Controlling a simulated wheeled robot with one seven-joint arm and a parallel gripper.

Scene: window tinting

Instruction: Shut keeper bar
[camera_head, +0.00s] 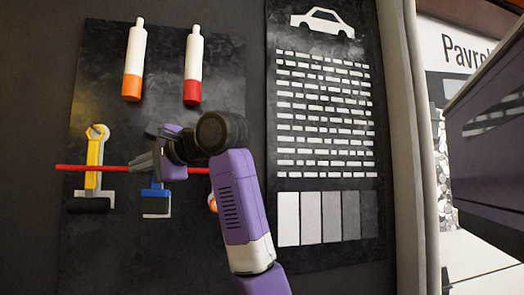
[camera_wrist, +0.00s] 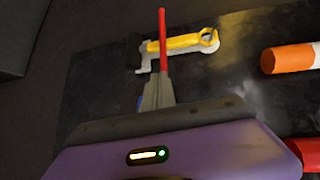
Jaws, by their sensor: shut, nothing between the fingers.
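The keeper bar, a thin red rod (camera_head: 75,167), runs level across the hanging tools on the dark board in the head view. It crosses in front of a yellow-handled tool (camera_head: 94,152) at left. My gripper (camera_head: 134,163) is at the bar's middle, fingers shut and pointing left, and they overlap the bar in the picture. In the wrist view the red bar (camera_wrist: 162,35) extends away beyond my shut fingertips (camera_wrist: 159,77) and passes over the yellow tool (camera_wrist: 178,43). Whether the fingers touch the bar I cannot tell. My gripper and wrist hide part of the bar's right side.
A blue-handled tool (camera_head: 156,200) hangs below my gripper, and an orange-ended one (camera_head: 212,203) is mostly hidden by my arm. Orange (camera_head: 133,63) and red (camera_head: 193,66) tubes are above. A dark poster (camera_head: 325,180) is to the right. Left of the board is bare wall.

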